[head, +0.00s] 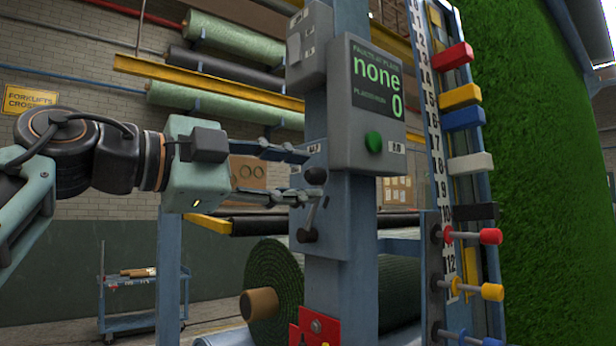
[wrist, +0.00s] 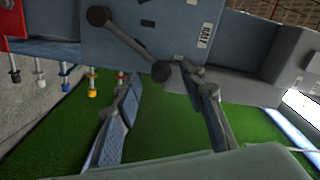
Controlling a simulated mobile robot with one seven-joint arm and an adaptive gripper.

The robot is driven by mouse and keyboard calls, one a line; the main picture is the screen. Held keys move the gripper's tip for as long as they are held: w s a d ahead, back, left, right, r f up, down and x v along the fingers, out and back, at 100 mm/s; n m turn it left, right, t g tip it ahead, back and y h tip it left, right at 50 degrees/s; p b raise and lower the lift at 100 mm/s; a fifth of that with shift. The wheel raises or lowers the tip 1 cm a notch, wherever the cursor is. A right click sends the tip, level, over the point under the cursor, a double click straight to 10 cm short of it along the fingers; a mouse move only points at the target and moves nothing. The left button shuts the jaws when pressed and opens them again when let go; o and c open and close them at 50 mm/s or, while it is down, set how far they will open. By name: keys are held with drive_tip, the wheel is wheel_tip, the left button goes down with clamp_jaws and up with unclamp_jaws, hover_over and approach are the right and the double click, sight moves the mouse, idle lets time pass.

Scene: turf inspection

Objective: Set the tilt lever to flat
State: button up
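The tilt lever (head: 311,208) is a thin metal rod on a blue-grey plate (head: 327,238) on the post, with a dark round end at top and bottom. It stands nearly upright, leaning slightly right toward the top in the head view. In the wrist view the lever (wrist: 128,42) runs diagonally across the plate. My gripper (head: 306,176) is open, its fingers above and below the lever's upper end. In the wrist view my gripper (wrist: 163,80) has that dark end between its fingertips; I cannot tell whether they touch it.
A display box (head: 376,100) reading "none" and "0", with a green button (head: 373,142), sits just above right. A numbered rail (head: 433,130) with coloured blocks and knobs stands right, beside a green turf sheet (head: 545,150). A turf roll (head: 275,290) lies behind the post.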

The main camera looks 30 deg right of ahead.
drive_tip(key=s+a, duration=0.2)
drive_tip(key=a, duration=0.7)
drive_tip(key=shift+a, duration=0.3)
